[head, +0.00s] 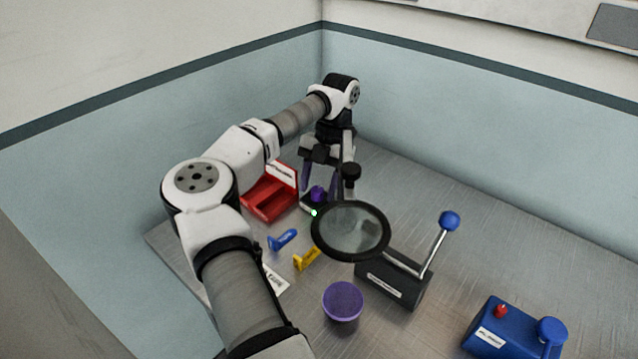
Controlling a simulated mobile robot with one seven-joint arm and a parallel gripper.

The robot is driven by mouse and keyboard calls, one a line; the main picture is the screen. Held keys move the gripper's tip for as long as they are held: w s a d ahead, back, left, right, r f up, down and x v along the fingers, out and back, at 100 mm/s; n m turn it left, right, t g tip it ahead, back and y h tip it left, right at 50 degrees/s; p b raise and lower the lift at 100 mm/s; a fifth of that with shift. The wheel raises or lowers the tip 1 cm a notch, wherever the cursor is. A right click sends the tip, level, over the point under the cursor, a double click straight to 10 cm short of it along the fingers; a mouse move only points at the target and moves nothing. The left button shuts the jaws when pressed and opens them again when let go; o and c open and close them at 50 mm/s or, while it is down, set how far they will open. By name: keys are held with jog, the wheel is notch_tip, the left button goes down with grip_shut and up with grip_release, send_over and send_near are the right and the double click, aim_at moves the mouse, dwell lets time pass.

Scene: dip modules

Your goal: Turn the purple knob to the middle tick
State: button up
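The purple knob (318,193) sits on a small dark base (307,204) near the back of the metal table, just right of the red holder. A small green light shows at the base's front. My gripper (321,186) points down over the knob with its fingers apart, one to the left and one to the right. I cannot tell whether either finger touches the knob. The ticks and the knob's pointer are too small or hidden to read.
A round magnifier (350,231) stands close in front of the knob. A red holder (268,202), blue piece (283,240), yellow piece (306,259), purple cup (343,303), blue-ball lever box (396,284) and blue box (505,328) stand around. The table's right back is clear.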

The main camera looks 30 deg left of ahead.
jog(key=shift+w+r, duration=0.1)
jog(key=v, duration=1.3)
jog(key=shift+r+p, duration=0.3)
jog(key=shift+f, duration=0.1)
